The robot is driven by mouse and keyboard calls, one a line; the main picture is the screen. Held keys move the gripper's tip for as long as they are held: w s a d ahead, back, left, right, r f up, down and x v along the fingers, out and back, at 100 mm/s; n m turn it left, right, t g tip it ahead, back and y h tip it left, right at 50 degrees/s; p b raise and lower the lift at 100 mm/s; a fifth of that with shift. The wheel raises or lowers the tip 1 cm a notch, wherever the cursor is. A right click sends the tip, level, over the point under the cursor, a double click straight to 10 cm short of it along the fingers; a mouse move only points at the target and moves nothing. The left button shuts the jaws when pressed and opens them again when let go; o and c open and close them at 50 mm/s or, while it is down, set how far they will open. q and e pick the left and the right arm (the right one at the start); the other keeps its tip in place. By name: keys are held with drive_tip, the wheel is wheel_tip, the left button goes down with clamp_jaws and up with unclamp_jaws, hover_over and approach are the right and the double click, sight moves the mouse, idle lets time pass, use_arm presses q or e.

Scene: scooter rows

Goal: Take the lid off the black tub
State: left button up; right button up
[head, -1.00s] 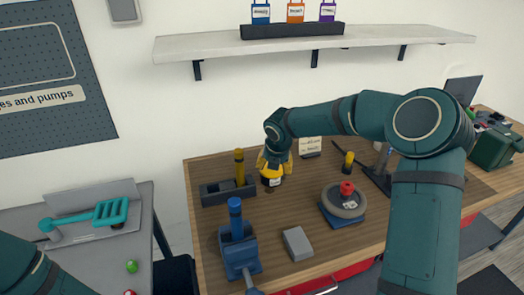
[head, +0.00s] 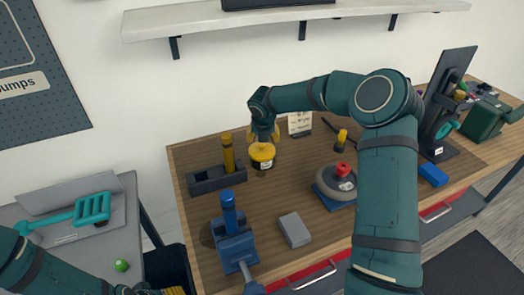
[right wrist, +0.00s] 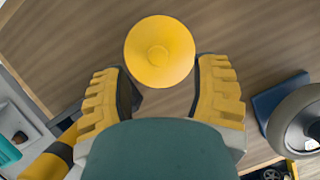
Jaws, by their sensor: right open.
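The black tub (head: 262,166) stands upright on the wooden bench near the back, with a round yellow lid (head: 262,153) on top. In the right wrist view the lid (right wrist: 160,52) is seen from above and hides the tub body. My right gripper (head: 263,137) is just above and behind the lid in the head view. In the right wrist view its yellow fingers (right wrist: 163,78) are spread apart, with the lid beyond and between their tips; contact is not visible. My left gripper (head: 172,291) is partly cut off at the bottom edge, away from the tub; its opening is unclear.
A dark tray (head: 216,179) with a yellow-handled tool stands left of the tub. A blue vise (head: 234,243), a grey block (head: 295,230) and a wheel (head: 335,181) are nearer the front. A small card (head: 299,124) stands right of the tub.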

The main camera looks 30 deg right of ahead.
sight(262, 144)
drive_tip(key=x, duration=0.5)
drive_tip(key=shift+a+f+b, duration=0.15)
drive_tip(key=shift+f+b, duration=0.05)
drive_tip(key=shift+b, duration=0.1)
clamp_jaws()
